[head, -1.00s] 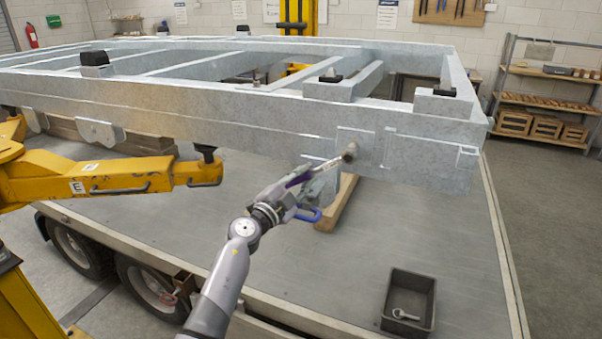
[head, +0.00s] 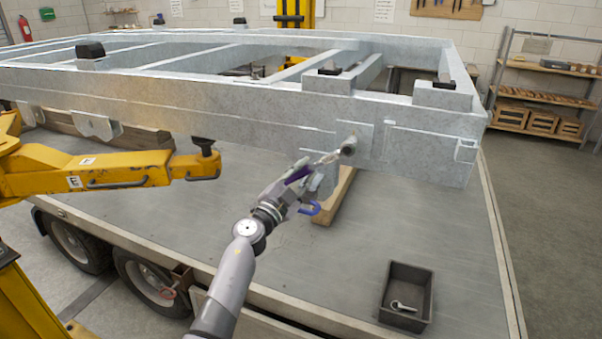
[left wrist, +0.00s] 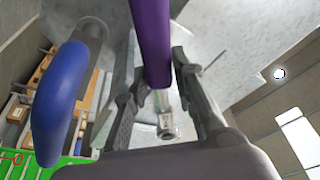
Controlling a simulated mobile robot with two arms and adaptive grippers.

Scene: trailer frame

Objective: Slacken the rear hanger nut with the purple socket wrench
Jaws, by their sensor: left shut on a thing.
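The purple socket wrench (head: 297,175) is held by my left gripper (head: 306,170), which is shut on its handle. In the left wrist view, the purple handle (left wrist: 151,40) runs between the two fingers (left wrist: 156,76). A metal socket-like end (left wrist: 166,125) shows below it. In the head view, the wrench's silver shaft (head: 328,158) points right and up to a round fitting (head: 349,146) on the side plate of the trailer frame. The shaft's end overlaps this fitting; I cannot tell whether it is seated on a nut. My right gripper is out of view.
A blue curved piece (head: 311,208) is close beside my left gripper and looms large in the left wrist view (left wrist: 58,105). The galvanised trailer frame (head: 240,115) spans the scene above a grey bed. A yellow lift arm (head: 100,172) is left. A dark tray (head: 431,305) holds a spanner.

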